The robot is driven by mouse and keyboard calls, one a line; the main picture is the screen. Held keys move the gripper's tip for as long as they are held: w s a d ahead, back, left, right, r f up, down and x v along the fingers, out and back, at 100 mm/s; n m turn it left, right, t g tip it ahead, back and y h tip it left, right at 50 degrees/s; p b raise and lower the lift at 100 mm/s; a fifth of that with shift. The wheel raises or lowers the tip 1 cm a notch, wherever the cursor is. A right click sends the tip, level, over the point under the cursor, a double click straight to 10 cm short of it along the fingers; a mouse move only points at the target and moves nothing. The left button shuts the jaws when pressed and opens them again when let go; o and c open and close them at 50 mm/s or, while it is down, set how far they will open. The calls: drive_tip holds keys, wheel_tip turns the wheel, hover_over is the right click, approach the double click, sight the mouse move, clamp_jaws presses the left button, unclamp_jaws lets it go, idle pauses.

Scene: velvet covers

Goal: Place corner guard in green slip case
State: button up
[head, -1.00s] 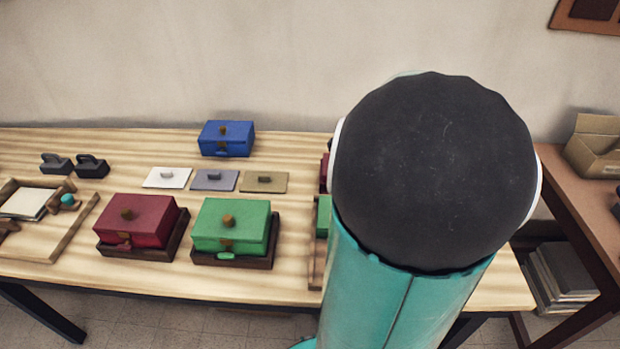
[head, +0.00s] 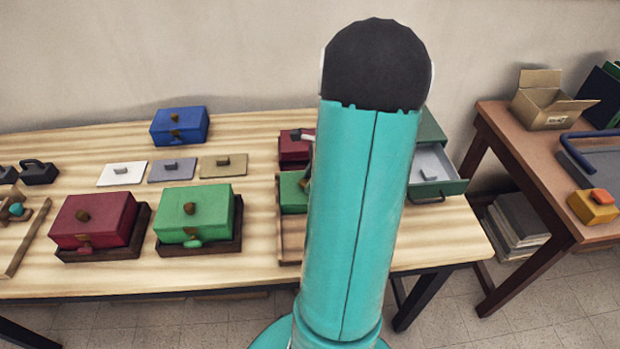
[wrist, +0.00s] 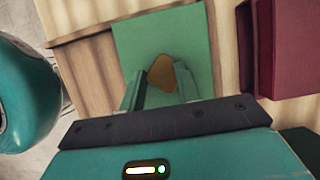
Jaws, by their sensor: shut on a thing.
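In the wrist view my gripper (wrist: 162,74) is shut on a brown knob (wrist: 161,73) that stands on a flat green panel (wrist: 205,45). The panel (head: 292,194) also shows in the head view, partly behind my arm, by a shallow wooden tray. A green box (head: 207,202) with a brown knob on top sits in a dark wooden base, left of the tray; its lid looks shut. I cannot single out a corner guard.
A maroon block (wrist: 287,45) is close right of my gripper. A maroon box (head: 92,220), a blue box (head: 180,126) and several small plates with handles stand further left. An open drawer (head: 432,170) sticks out right of my arm. Bare wood lies left of the tray (head: 288,240).

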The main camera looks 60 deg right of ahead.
drive_tip(key=shift+f, duration=0.15)
drive_tip(key=o, duration=0.9)
drive_tip(key=shift+o, duration=0.2)
drive_tip(key=v, duration=1.2)
drive_tip(key=w+a+r+n+h, duration=0.1)
drive_tip(key=w+a+r+n, duration=0.1)
drive_tip(key=a+n, duration=0.3)
drive_tip(key=w+a+r+n, duration=0.2)
drive_tip(key=w+a+r, duration=0.1)
drive_tip(key=a, duration=0.4)
drive_tip(key=w+a+r+n+h, duration=0.1)
drive_tip(key=w+a+r+n, duration=0.1)
drive_tip(key=a+n, duration=0.3)
drive_tip(key=s+a+r+n+t, duration=0.1)
drive_tip(key=s+a+n, duration=0.1)
drive_tip(key=a+n, duration=0.6)
drive_tip(key=s+a+r+n+t, duration=0.1)
drive_tip(key=s+a+r+n, duration=0.1)
drive_tip(key=a+n, duration=0.5)
drive_tip(key=s+a, duration=0.1)
drive_tip(key=a, duration=0.5)
drive_tip(key=shift+s+a+n+h, duration=0.15)
drive_tip(key=shift+a+n+h, duration=0.25)
